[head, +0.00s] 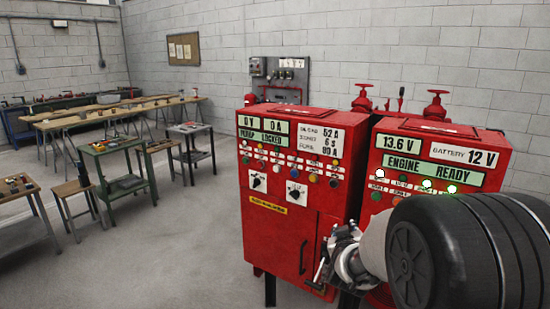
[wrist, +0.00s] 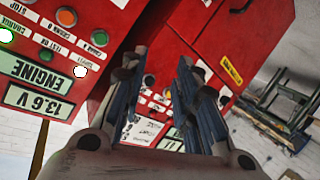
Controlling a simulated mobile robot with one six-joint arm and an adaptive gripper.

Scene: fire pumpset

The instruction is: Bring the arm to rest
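My gripper (head: 332,258) is in front of the two red control cabinets in the head view, at the lower right. In the wrist view my gripper (wrist: 157,72) shows two fingers spread apart with nothing between them. The pump cabinet (head: 300,225) reads "PUMP LOCKED", 0 V and 0 A. The engine cabinet (head: 436,134) reads "ENGINE READY", 13.6 V and battery 12 V, with several lit lamps. My dark arm link hides its lower right. Whether the fingers touch a cabinet I cannot tell.
Two rotary switches (head: 258,181) sit on the pump cabinet, above a door handle (head: 303,257). Red valves (head: 362,97) rise behind the cabinets. A green table (head: 118,146) and workbenches (head: 115,108) stand to the left. The grey floor (head: 195,235) between is clear.

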